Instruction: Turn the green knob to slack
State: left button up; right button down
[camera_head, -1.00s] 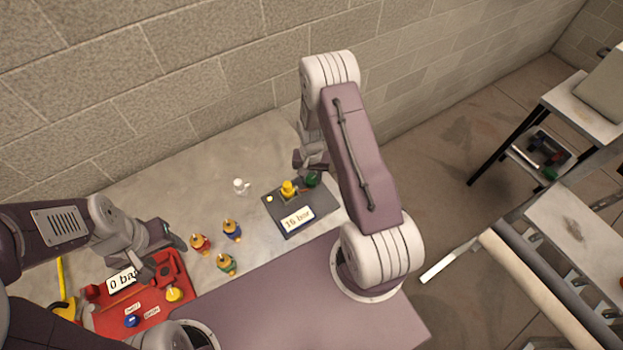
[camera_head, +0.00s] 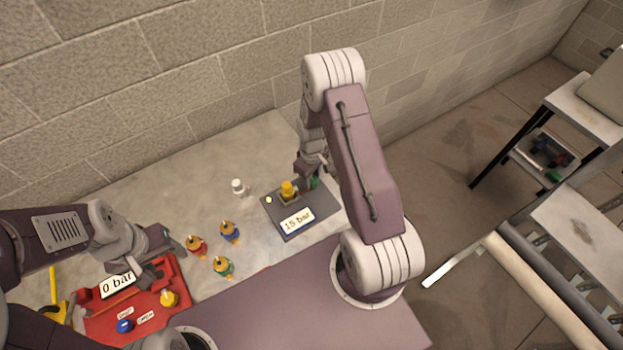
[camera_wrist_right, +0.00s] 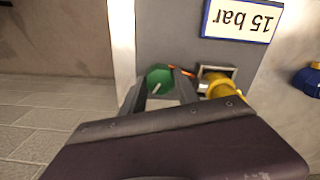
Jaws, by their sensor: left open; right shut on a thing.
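The green knob (camera_head: 315,183) stands at the right end of a dark grey panel (camera_head: 323,212), mostly hidden by my right gripper (camera_head: 306,172). A sign (camera_head: 297,221) on the panel reads 15 bar. A yellow part (camera_head: 287,190) sits beside the knob. My left gripper (camera_head: 165,257) is open over the red panel (camera_head: 181,284), away from the knob.
A white fitting (camera_head: 239,187) stands near the grey panel. The red panel has a 0 bar sign (camera_head: 117,284). A block wall (camera_head: 190,90) rises behind.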

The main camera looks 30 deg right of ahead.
aim_at(312, 180)
jog(key=shift+n+b, duration=0.35)
jog(key=shift+n, duration=1.85)
jog(key=c, duration=0.9)
grip_release()
notch_tip(312, 180, up, 9)
jog(key=shift+s+r+b, duration=0.1)
jog(key=shift+b, duration=0.8)
